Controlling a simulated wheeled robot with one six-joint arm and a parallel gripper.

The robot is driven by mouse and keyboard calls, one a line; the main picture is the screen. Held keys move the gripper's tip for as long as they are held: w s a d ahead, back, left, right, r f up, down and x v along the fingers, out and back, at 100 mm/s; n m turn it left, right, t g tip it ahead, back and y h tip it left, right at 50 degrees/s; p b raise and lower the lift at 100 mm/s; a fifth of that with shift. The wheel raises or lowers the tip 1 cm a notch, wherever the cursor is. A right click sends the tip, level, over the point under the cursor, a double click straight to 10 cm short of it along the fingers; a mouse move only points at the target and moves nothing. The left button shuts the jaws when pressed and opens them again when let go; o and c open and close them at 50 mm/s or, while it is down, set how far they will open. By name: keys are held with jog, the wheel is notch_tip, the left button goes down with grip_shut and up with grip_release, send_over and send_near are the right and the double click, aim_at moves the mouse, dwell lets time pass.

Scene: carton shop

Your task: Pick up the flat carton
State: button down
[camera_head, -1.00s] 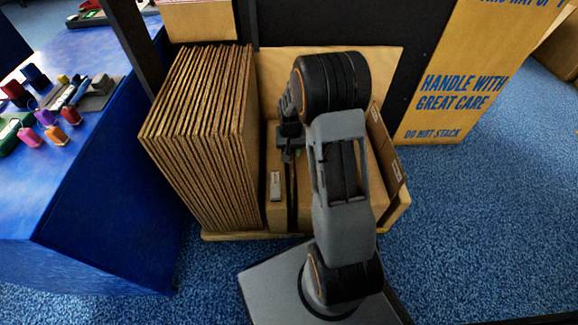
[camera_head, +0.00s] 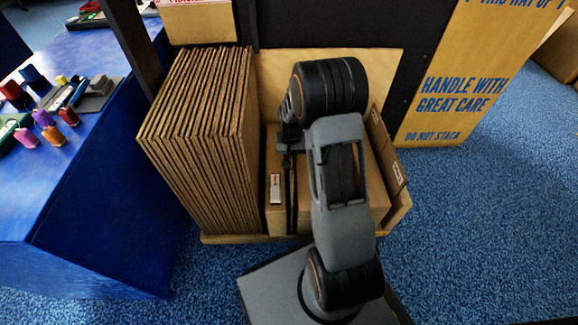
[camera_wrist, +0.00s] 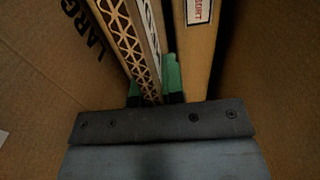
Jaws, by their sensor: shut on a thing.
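The flat carton (camera_wrist: 128,42) stands on edge in the wrist view, its corrugated edge facing the camera. My gripper (camera_wrist: 154,90) has green fingertips on both sides of that edge and is shut on it. Printing shows on the carton's right face. In the head view my gripper (camera_head: 290,148) reaches down into the open bay right of the stacked boards, over a thin upright carton seen as a dark strip. The fingertips there are hidden or too small to make out.
A brown panel with a red-and-white label (camera_wrist: 198,12) stands close right of the fingers. Upright corrugated boards (camera_head: 200,140) are packed left of the bay. A leaning brown carton (camera_head: 385,150) is at its right. A blue table (camera_head: 90,200) stands at left.

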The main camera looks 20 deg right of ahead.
jog(key=shift+r, duration=0.1)
dwell(0.3)
notch_tip(320, 180, up, 57)
jog(key=p, duration=3.6)
